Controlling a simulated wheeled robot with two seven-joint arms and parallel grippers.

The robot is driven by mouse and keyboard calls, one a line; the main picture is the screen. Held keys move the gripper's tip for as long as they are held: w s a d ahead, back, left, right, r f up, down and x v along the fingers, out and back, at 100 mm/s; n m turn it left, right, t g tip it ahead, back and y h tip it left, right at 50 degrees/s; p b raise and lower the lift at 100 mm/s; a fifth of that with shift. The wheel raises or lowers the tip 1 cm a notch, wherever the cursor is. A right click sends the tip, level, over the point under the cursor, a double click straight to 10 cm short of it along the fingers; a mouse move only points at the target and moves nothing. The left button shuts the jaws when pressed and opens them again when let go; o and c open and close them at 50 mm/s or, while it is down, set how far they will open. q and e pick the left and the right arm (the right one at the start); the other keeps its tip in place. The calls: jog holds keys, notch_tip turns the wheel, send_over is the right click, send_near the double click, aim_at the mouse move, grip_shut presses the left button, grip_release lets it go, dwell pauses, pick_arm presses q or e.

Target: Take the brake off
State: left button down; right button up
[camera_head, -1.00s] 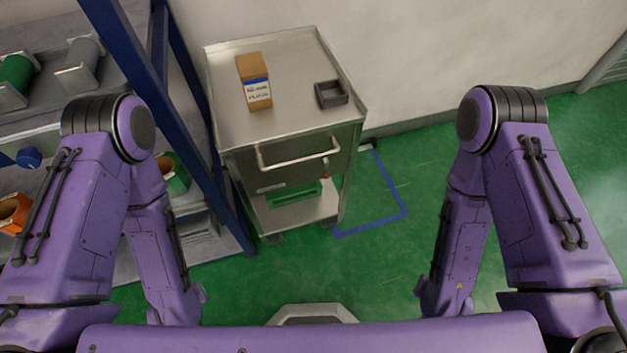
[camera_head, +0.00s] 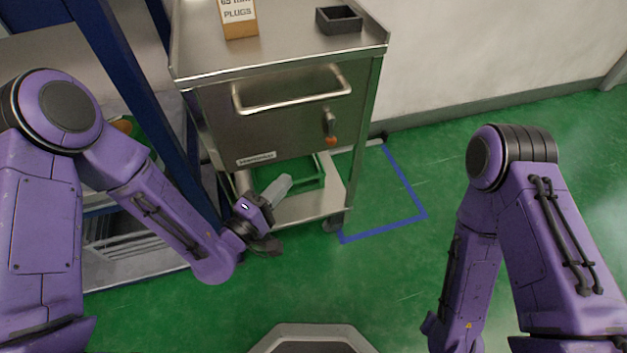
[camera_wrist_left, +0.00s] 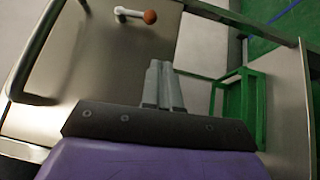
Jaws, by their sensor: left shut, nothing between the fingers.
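The steel cart (camera_head: 220,107) stands ahead, with a bar handle (camera_head: 290,101) across its front panel. A small lever with an orange-red knob (camera_head: 331,140), which looks like the brake, sits on that panel at right. It also shows in the left wrist view, a pale lever with its knob (camera_wrist_left: 150,17) at the top. My left gripper (camera_head: 284,183) is shut and empty, in front of the cart below and left of the lever. Its two grey fingers (camera_wrist_left: 163,85) lie together in the wrist view, apart from the lever. My right gripper is out of view.
A box of plugs (camera_head: 239,20) and a dark open tray (camera_head: 339,19) are on the cart top. A green frame (camera_head: 303,174) is on the lower shelf. A blue rack post (camera_head: 150,110) stands left. Blue-taped floor (camera_head: 415,217) right of the cart is clear.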

aim_at(331, 131)
pick_arm(q)
jog(key=shift+h, duration=0.7)
jog(key=x, duration=0.7)
jog(key=r+x, duration=0.1)
jog(key=x, duration=0.3)
jog(key=shift+s, duration=0.2)
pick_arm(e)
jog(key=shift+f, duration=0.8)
